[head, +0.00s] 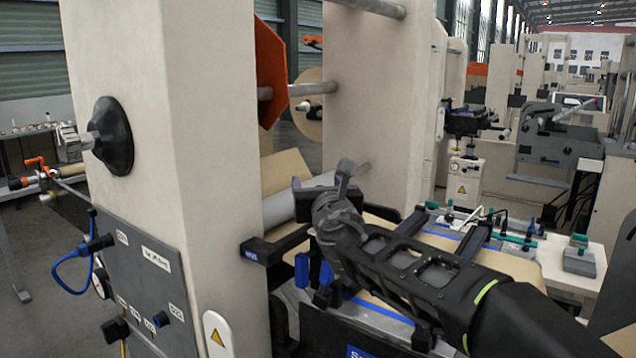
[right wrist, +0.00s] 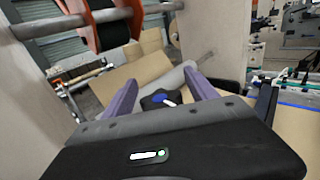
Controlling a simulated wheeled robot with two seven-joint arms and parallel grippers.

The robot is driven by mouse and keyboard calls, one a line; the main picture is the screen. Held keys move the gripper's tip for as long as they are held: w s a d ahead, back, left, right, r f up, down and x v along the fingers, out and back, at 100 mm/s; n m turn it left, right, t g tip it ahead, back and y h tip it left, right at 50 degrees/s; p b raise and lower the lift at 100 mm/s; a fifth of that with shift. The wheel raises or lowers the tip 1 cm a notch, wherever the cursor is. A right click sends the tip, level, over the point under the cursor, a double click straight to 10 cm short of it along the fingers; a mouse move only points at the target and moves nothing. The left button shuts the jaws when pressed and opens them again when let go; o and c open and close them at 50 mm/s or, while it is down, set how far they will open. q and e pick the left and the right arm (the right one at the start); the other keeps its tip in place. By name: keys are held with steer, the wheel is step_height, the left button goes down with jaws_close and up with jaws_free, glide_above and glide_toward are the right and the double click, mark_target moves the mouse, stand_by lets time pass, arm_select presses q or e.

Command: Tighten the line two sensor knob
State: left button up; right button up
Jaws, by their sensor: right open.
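A small blue knob (right wrist: 164,98) on a black sensor block (right wrist: 150,104) shows in the right wrist view, low between the two purple fingers. I cannot read any line number on it. In the head view I cannot make the knob out; my arm and gripper cover that area. My right gripper (right wrist: 160,82) is open, its fingers pointing forward on either side of the knob in the picture, with no visible contact. My left gripper is not in view.
The beige near column (head: 210,130) stands close to the left of my right gripper. A labelled black bracket (head: 262,251) juts from it. A grey roller (head: 292,208) and kraft web lie behind. The far column (head: 372,110) stands beyond. An orange disc (head: 271,72) hangs above.

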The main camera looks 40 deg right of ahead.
steer(key=shift+w+d, duration=0.15)
steer(key=shift+w, duration=0.05)
steer(key=c, duration=1.4)
